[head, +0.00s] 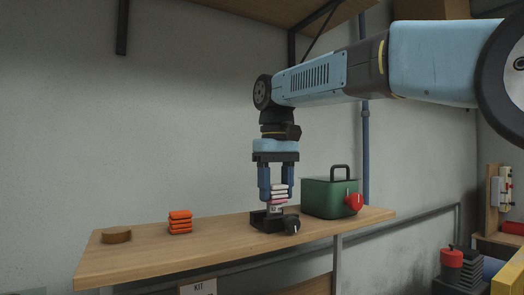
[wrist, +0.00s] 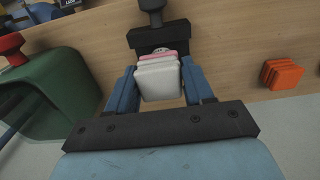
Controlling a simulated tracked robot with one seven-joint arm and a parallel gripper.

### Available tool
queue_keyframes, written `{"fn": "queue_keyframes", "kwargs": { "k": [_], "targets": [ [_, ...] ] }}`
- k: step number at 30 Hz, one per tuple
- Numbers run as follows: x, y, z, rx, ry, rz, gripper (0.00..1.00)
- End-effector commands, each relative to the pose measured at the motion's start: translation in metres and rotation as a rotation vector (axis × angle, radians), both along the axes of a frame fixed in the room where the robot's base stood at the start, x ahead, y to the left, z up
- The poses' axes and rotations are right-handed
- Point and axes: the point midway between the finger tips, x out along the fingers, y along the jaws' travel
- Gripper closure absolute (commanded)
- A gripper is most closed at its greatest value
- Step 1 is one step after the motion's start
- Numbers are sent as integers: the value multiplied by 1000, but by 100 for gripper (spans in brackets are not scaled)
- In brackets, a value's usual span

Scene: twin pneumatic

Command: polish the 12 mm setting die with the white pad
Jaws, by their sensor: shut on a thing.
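My gripper (head: 277,190) points down over the shelf and is shut on the white pad (head: 279,188), a layered block; it also shows between the fingers in the wrist view (wrist: 158,82). Just below the pad is a pink band (wrist: 157,55). Under that, a small pale piece with dark marking (head: 274,209) sits at a black holder (head: 264,223); it may be the setting die, but its size marking is unreadable. The pad is right above this piece, and I cannot tell whether they touch. The pad hides most of it in the wrist view.
A black knob (head: 291,224) sticks out at the holder's front. A green case (head: 318,197) with a handle and red knob stands close on the right. The shelf between is clear.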

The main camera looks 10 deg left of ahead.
Motion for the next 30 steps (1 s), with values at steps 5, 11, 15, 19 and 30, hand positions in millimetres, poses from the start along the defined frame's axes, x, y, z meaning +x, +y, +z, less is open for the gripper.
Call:
{"fn": "queue_keyframes", "kwargs": {
  "k": [5,11,15,19,30],
  "targets": [
    [1,8,0,-1,1,-8,81],
    [1,16,8,1,-1,-12,81],
    [0,16,28,0,0,-10,81],
    [-1,16,41,1,-1,-10,81],
    [2,12,73,0,0,-19,81]
  ]
}}
